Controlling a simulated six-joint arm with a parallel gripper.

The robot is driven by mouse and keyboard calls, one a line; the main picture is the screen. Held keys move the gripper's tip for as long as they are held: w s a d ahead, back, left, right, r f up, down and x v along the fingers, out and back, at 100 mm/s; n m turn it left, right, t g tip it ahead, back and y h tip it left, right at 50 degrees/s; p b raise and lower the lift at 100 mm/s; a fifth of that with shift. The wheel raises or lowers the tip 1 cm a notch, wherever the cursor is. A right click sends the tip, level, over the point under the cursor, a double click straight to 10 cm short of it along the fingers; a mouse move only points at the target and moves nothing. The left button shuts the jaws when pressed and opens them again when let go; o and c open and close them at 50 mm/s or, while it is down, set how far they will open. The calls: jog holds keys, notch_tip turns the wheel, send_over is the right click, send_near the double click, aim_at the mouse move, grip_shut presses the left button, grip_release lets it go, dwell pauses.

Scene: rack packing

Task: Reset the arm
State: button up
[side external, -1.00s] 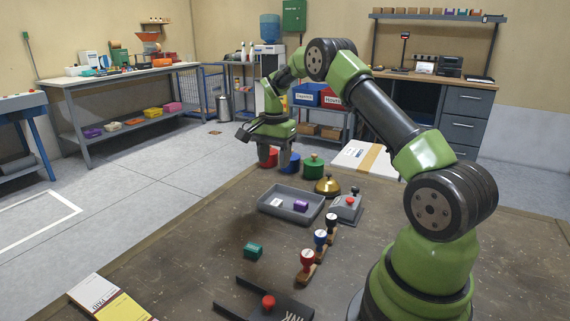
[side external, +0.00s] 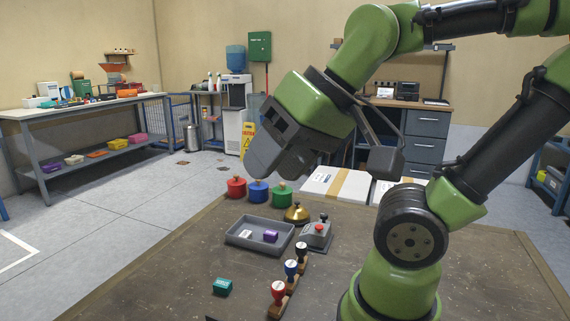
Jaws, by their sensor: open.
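My gripper (side external: 272,150) is raised above the table, high in the middle of the side external view and large in the picture. It is tilted, with its grey end pointing down and to the left. It is open, and I see nothing held in it. My green and black arm is bent, coming in from the upper right. Below on the table (side external: 170,275) are a grey tray (side external: 240,243) with a purple block (side external: 270,237) and a white piece in it, and a teal block (side external: 222,286) in front.
Red (side external: 236,188), blue (side external: 258,192) and green (side external: 281,196) lidded pots stand along the table's far edge. A brass bell (side external: 297,214), a grey device with a red button (side external: 318,233) and three stamps (side external: 291,271) stand right of the tray.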

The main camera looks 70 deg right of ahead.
jog(key=shift+s+a+f, duration=0.2)
jog(key=shift+s+f, duration=0.05)
jog(key=shift+s, duration=0.25)
dwell(1.6)
